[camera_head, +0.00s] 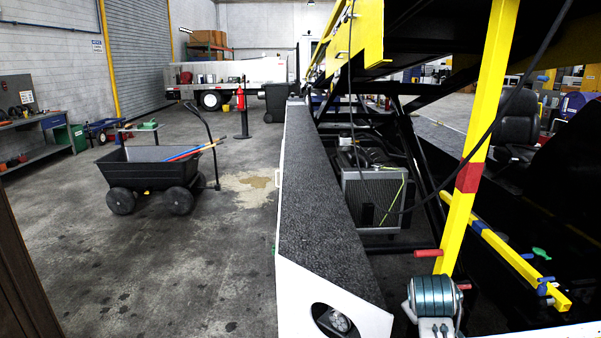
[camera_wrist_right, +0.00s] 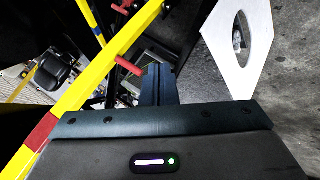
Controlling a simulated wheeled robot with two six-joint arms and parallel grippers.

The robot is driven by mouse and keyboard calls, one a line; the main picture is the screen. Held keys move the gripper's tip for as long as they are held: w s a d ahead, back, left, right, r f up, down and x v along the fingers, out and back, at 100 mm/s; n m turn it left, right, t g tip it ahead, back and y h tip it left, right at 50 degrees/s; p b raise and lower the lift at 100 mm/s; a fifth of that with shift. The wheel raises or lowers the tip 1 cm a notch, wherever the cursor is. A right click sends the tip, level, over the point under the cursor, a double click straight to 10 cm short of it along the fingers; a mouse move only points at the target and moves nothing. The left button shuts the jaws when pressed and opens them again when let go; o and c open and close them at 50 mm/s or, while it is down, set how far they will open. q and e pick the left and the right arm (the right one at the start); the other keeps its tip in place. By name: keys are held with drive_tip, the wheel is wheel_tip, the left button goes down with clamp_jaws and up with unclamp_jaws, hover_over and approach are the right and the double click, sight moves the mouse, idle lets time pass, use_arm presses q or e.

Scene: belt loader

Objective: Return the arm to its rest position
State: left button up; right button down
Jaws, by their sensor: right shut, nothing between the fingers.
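My right gripper (camera_wrist_right: 158,68) shows in the right wrist view, its dark fingers together and empty. It is close to a yellow bar (camera_wrist_right: 95,98) with a red band and to a red handle (camera_wrist_right: 130,64); whether it touches the handle I cannot tell. The belt loader's white front corner (camera_wrist_right: 225,50) with an oval lamp opening is at the upper right. In the head view the loader's dark textured top panel (camera_head: 318,190) runs down the middle, and the yellow post (camera_head: 480,140) stands at the right. I cannot make out my left gripper in either view.
Red handles (camera_head: 428,253) stick out near the post's foot. A yellow rail (camera_head: 510,256) lies lower right, and a cable hangs across the frame. A black cart (camera_head: 150,172) with long tools stands at the left. The floor in front of the cart is clear.

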drive_tip(key=s+f+m+g+y, duration=0.2)
drive_tip(key=s+f, duration=1.3)
drive_tip(key=s, duration=0.3)
drive_tip(key=s+a+f+m+g+y, duration=0.1)
drive_tip(key=s+f, duration=0.1)
drive_tip(key=s, duration=0.7)
drive_tip(key=s+a+f+m+g+y, duration=0.1)
drive_tip(key=s+f+g, duration=0.1)
drive_tip(key=s, duration=0.8)
drive_tip(key=d+f, duration=0.3)
drive_tip(key=f, duration=2.7)
drive_tip(key=s+d+f+g, duration=0.1)
drive_tip(key=s+f+g, duration=0.1)
drive_tip(key=s+f, duration=1.6)
wheel_tip(320, 180, down, 2)
drive_tip(key=shift+s+d, duration=0.15)
drive_tip(key=shift+s, duration=0.2)
